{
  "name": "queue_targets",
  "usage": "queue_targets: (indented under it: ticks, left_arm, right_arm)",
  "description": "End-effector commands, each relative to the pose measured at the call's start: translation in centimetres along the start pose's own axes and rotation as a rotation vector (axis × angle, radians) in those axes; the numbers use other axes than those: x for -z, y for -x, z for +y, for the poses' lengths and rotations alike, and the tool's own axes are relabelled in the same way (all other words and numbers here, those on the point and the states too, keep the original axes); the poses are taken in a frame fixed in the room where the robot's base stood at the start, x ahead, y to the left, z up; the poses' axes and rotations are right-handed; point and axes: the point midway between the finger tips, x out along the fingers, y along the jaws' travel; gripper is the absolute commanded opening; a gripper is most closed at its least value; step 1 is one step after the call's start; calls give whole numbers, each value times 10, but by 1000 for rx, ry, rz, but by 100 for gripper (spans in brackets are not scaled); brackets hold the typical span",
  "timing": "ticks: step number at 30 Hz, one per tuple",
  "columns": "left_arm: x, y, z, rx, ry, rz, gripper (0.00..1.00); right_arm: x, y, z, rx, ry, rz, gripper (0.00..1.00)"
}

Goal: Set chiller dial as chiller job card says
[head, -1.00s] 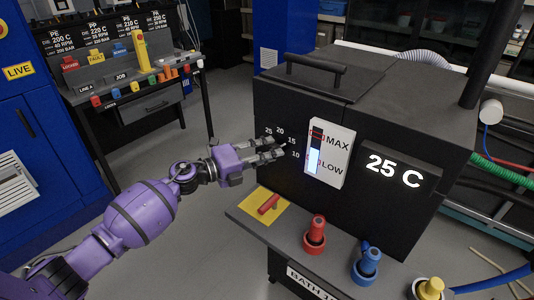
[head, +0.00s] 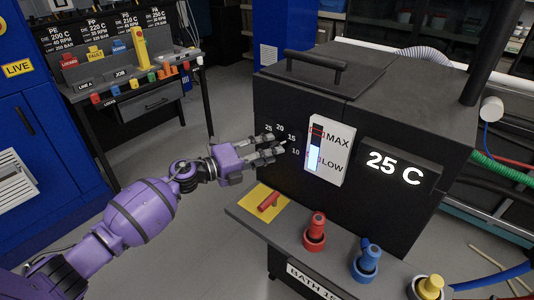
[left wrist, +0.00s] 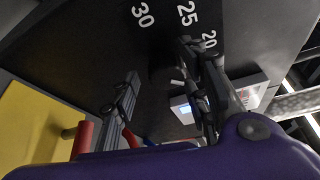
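The black chiller (head: 330,215) stands at centre right, its display (head: 395,172) reading 25 C. Its dial face (head: 293,140) has white numbers: 10, 15, 20 and 25 show in the head view, 20, 25 and 30 in the left wrist view. The dark dial knob (left wrist: 168,76) is partly hidden by my fingers. My left gripper (head: 280,148) is at the dial, its two fingers apart on either side of the knob; I cannot tell whether they touch it. It also shows in the left wrist view (left wrist: 168,92). My right gripper is out of view. I cannot pick out a chiller job card.
A white MAX/LOW level gauge (head: 330,150) is beside the dial. Below are a yellow plate with a red handle (head: 268,201), a red valve (head: 315,232), a blue valve (head: 366,260) and a yellow valve (head: 430,287). A job board (head: 110,40) stands at the back left.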

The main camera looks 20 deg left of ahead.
Motion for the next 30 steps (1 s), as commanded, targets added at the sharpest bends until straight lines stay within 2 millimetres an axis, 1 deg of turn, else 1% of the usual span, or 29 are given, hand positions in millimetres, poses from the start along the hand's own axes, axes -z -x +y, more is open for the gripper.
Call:
queue_targets:
  ticks: [2,5,12,15,18,23,30]
  left_arm:
    - [-1,6,0,-1,0,-1,42]
    - [-1,21,0,-3,-3,-2,42]
    - [0,73,2,-5,0,-2,42]
    - [0,92,2,-5,1,-1,42]
    - [0,106,2,-4,0,-1,42]
    - [0,118,1,-3,1,-1,42]
    - [0,120,1,-2,0,0,42]
  right_arm:
    - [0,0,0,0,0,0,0]
    - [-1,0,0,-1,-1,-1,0]
    - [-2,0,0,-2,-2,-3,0]
    - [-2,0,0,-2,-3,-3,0]
    - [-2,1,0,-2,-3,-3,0]
    - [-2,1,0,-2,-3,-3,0]
    - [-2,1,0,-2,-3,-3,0]
